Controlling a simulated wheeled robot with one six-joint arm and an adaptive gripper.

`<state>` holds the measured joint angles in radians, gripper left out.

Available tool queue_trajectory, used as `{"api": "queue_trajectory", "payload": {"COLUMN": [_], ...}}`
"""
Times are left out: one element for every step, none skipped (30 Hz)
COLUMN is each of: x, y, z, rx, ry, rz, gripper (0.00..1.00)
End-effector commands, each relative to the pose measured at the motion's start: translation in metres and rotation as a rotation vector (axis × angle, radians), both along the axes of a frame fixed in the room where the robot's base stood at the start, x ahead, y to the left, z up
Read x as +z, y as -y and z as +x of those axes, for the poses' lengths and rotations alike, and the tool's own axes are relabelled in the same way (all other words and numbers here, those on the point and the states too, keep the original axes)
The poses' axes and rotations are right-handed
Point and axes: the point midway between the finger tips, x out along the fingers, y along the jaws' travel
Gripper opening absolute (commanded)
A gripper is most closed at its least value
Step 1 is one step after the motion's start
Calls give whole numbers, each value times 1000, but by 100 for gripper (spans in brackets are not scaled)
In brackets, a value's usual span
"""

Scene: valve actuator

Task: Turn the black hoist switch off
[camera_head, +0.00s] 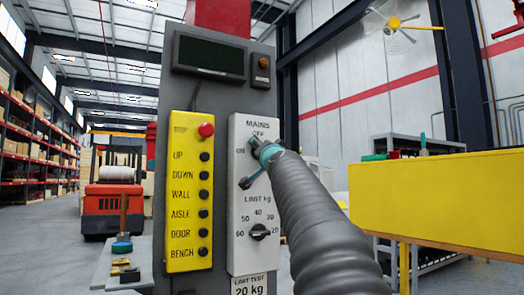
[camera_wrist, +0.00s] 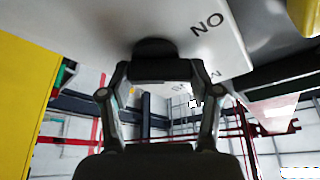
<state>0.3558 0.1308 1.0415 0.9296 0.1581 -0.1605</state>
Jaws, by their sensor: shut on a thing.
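The black hoist switch (camera_wrist: 153,46) is a round knob on the white MAINS panel (camera_head: 240,205); the wrist view shows it at my fingertips. In the head view, my gripper and wrist cover the switch, with OFF above it and ON to its upper left. My gripper (camera_head: 252,162) reaches the panel from the lower right. In the wrist view, my gripper (camera_wrist: 160,69) is shut on the switch. I cannot tell which label the switch points to.
A black LIMIT kg knob (camera_head: 259,231) is lower on the same panel. A yellow button panel (camera_head: 187,190) with a red button (camera_head: 206,130) stands close at left. A dark display (camera_head: 210,57) is above. A yellow barrier (camera_head: 440,205) is at right.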

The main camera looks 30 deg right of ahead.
Motion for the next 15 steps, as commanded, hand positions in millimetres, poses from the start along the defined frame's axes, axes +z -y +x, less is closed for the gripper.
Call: {"api": "queue_trajectory", "payload": {"x": [1, 1, 1, 1, 1, 1, 1, 1, 1, 0, 0, 0, 0, 0, 0], "y": [1, 1, 1, 0, 0, 0, 0, 0, 0, 0, 0, 0, 0, 0, 0], "z": [-1, -1, -1, -1, 0, 0, 0, 0, 0, 0, 0, 0, 0, 0, -1], "rx": [-2, -2, -2, -2, -2, -2, -2, -1, -1, -1, -1, -1, 0, 0, 0], "ry": [2, 2, 2, 2, 1, 1, 1, 1, 1, 1, 1, 1, 0, 0, 0], "rz": [-1, -1, -1, -1, -1, -1, -1, -1, -1, -1, -1, -1, -1, -1, -1], "gripper": [28, 70, 80, 87, 88, 88, 88, 88, 88, 88, 88, 88, 88, 88, 88]}}
